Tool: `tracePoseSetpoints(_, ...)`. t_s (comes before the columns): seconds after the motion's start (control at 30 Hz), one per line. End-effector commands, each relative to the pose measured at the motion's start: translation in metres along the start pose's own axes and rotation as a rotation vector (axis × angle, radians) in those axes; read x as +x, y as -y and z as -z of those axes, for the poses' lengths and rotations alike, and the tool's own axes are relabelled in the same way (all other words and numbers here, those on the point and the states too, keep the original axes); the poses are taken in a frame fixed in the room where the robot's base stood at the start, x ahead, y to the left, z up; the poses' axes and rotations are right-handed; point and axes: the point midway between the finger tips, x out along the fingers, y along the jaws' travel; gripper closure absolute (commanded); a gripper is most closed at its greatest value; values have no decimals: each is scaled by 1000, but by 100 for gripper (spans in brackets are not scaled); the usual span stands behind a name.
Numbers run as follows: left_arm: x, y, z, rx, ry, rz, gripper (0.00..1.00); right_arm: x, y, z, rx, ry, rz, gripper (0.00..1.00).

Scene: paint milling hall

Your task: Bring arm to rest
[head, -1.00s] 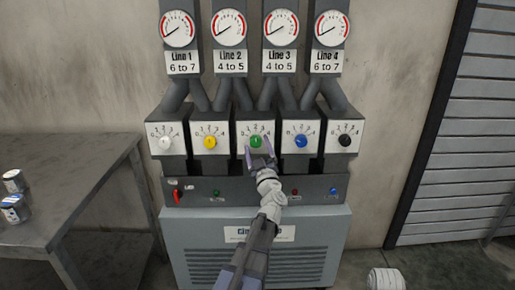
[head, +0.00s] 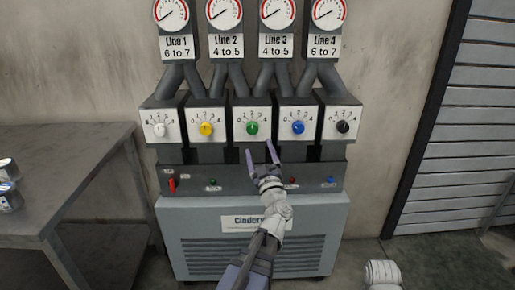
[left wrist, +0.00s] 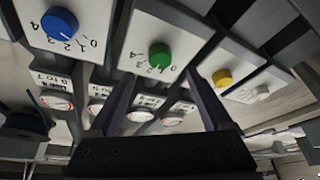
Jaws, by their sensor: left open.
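My left gripper (head: 262,153) is open and empty in the head view, its two fingers pointing up just below the green knob (head: 252,128). It does not touch the knob. In the left wrist view the two dark fingers of this gripper (left wrist: 160,100) stand apart, with the green knob (left wrist: 160,55) beyond them and nothing between them. The machine (head: 250,215) carries a row of knobs: white (head: 160,130), yellow (head: 206,128), green, blue (head: 298,127) and black (head: 343,127).
Several gauges stand above the knobs, labelled Line 1 to Line 4. A red switch (head: 172,184) and small buttons sit on the lower panel.

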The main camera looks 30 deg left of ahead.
Motion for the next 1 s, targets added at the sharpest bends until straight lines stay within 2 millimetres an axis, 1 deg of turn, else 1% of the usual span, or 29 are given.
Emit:
tracePoseSetpoints(0.4,1,0,0,0,0,-1,17,0,0,0,0,0,0,50)
tracePoseSetpoints(0.47,0,-4,-2,1,10,-13,17,0,0,0,0,0,0,50)
tracePoseSetpoints(0.57,-8,-26,-18,7,74,-89,17,0,0,0,0,0,0,50)
tracePoseSetpoints(0.63,-21,-55,-38,18,163,-185,17,0,0,0,0,0,0,50)
tracePoseSetpoints(0.67,-30,-68,-50,27,212,-234,17,0,0,0,0,0,0,50)
tracePoseSetpoints(0.7,-44,-88,-66,40,284,-303,17,0,0,0,0,0,0,50)
tracePoseSetpoints(0.73,-56,-101,-78,54,340,-354,17,0,0,0,0,0,0,50)
tracePoseSetpoints(0.77,-69,-114,-91,67,400,-404,17,0,0,0,0,0,0,50)
tracePoseSetpoints(0.8,-88,-128,-108,90,479,-466,17,0,0,0,0,0,0,50)
tracePoseSetpoints(0.87,-121,-145,-132,131,605,-552,17,0,0,0,0,0,0,50)
tracePoseSetpoints(0.9,-144,-154,-148,163,690,-605,17,0,0,0,0,0,0,50)
tracePoseSetpoints(0.97,-182,-162,-170,219,825,-675,17,0,0,0,0,0,0,50)
tracePoseSetpoints(1.0,-207,-163,-183,260,915,-713,17,0,0,0,0,0,0,50)
